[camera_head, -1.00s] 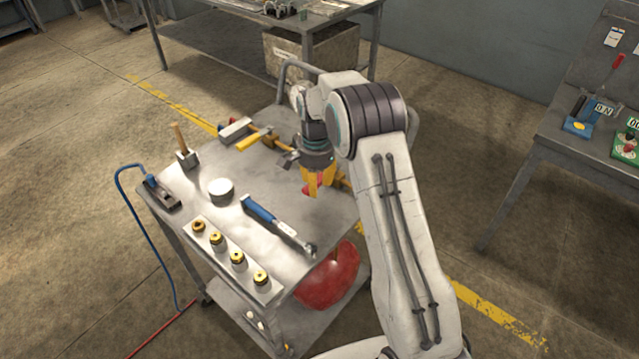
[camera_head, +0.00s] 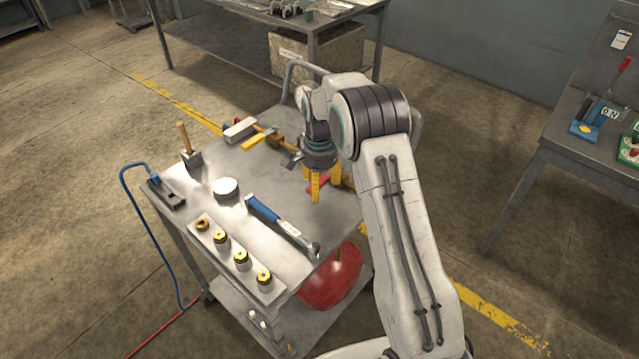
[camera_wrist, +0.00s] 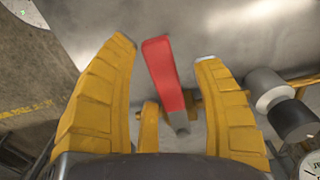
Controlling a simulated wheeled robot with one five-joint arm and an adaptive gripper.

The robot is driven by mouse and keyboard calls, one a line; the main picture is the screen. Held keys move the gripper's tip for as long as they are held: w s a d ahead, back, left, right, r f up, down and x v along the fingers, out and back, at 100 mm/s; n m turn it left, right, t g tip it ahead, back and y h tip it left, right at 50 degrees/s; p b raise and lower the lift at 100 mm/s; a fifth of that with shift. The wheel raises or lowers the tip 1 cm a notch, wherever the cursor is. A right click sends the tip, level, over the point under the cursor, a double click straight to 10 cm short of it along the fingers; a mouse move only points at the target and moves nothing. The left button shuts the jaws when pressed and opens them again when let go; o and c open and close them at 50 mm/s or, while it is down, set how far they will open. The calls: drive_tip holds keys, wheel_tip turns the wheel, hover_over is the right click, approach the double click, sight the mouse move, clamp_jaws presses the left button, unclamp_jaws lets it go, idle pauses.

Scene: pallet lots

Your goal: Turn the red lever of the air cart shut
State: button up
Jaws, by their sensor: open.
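The air cart (camera_head: 262,190) is a grey metal cart with a red tank (camera_head: 332,280) under its top. The red lever (camera_wrist: 163,72) shows between the open fingers of my gripper (camera_wrist: 167,62) in the wrist view. The lever lies nearer the left finger, with a gap to the right finger. Its grey lower end sits by a brass fitting (camera_wrist: 150,122). In the head view my gripper (camera_head: 323,184) points down over the cart's right side, and the red lever (camera_head: 318,183) shows partly behind the yellow fingers.
Grey and black cylinders (camera_wrist: 280,100) stand right of the lever. A bench (camera_head: 590,145) stands at the right.

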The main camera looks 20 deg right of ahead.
wheel_tip(320, 180, up, 12)
idle(0.7)
idle(0.5)
